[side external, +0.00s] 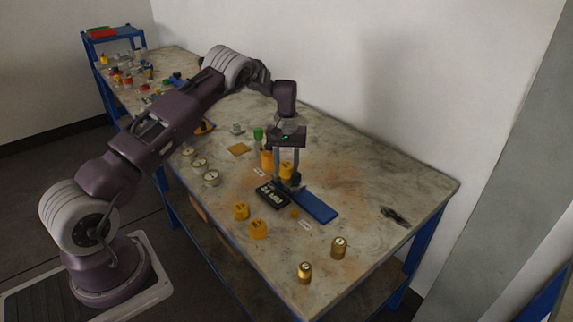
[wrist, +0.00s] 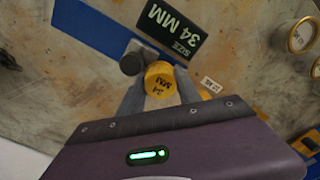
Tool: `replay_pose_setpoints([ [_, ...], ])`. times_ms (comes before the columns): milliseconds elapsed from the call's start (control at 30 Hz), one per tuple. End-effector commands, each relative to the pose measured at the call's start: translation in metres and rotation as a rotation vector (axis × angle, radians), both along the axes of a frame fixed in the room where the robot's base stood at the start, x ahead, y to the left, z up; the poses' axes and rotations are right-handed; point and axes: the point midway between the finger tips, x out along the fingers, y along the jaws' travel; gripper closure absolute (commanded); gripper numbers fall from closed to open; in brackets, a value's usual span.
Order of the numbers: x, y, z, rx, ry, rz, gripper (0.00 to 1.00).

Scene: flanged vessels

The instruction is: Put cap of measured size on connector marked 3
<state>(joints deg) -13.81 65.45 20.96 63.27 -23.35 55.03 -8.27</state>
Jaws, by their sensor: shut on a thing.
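My gripper (side external: 286,178) is shut on a yellow cap (side external: 286,169) above the measuring station in the middle of the table. A black display (side external: 271,195) lies beside a blue plate (side external: 318,207); in the wrist view the display (wrist: 169,30) reads SIZE 34 MM. Pale-topped round fittings (side external: 211,178) stand in a row at the left, and one also shows in the wrist view (wrist: 301,36). I cannot read which connector is marked 3.
Brass cylinders (side external: 305,272) stand near the front edge. The right part of the table is mostly clear, with a dark patch.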

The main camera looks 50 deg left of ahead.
Motion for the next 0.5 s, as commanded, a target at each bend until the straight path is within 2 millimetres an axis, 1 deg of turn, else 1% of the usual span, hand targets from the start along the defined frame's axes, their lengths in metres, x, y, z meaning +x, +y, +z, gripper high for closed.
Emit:
replay_pose_setpoints([
  [67, 0.0, 0.0, 0.0, 0.0, 0.0, 0.0, 0.98],
  [100, 0.0, 0.0, 0.0001, 0.0, 0.0, 0.0, 0.52],
  [200, 0.0, 0.0, 0.0001, 0.0, 0.0, 0.0, 0.34],
  [500, 0.0003, 0.0001, 0.0025, 0.001, -0.001, 0.0, 0.34],
])
